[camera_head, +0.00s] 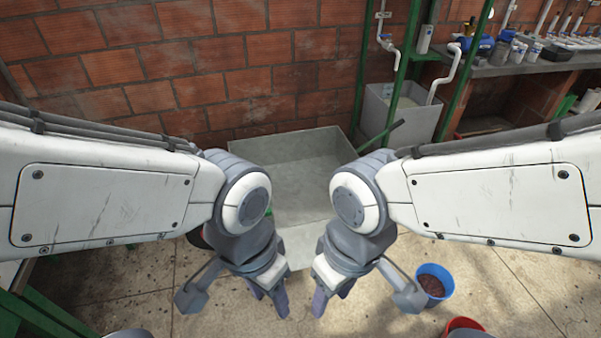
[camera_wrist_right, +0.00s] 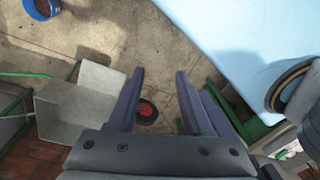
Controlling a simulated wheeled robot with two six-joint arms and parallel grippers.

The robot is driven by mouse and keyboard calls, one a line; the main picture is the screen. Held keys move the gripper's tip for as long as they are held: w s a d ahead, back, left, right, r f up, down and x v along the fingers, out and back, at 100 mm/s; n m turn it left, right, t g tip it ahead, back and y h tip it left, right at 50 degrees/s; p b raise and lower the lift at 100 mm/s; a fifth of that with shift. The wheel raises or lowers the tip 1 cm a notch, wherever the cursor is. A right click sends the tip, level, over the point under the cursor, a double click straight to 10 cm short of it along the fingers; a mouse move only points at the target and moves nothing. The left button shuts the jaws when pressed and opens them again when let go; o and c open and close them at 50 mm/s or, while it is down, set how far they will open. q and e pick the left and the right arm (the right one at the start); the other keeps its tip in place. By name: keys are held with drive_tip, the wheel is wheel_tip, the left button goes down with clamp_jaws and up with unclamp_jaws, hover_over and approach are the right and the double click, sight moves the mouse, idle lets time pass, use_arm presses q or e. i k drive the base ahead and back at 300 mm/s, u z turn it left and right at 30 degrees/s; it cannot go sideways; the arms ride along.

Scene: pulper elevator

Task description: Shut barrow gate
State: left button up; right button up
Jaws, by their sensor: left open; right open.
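The barrow (camera_head: 300,152) is a pale grey metal tray against the brick wall, at the centre of the head view and partly hidden by both my wrists. In the right wrist view the barrow (camera_wrist_right: 68,118) is at the left. A flat pale panel (camera_wrist_right: 100,78), which looks like its gate, sticks out from its end at an angle to the tray. My left gripper (camera_head: 271,296) is open and empty in front of the barrow. My right gripper (camera_head: 332,297) is beside it, also open and empty. In the wrist view its fingers (camera_wrist_right: 159,76) are apart from the panel.
A blue bucket (camera_head: 434,282) with dark contents stands on the floor at the right, near a red bucket (camera_head: 464,326). A grey basin (camera_head: 402,108) and a green post stand behind. A red wheel (camera_wrist_right: 147,112) shows between my right fingers. Concrete floor is clear in front.

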sight(299, 242)
drive_tip(key=u, duration=0.05)
drive_tip(key=i, duration=0.1)
drive_tip(key=z, duration=0.05)
drive_tip(key=k, duration=1.2)
drive_tip(key=u, duration=0.85)
drive_tip(key=i, duration=1.75)
drive_tip(key=z, duration=1)
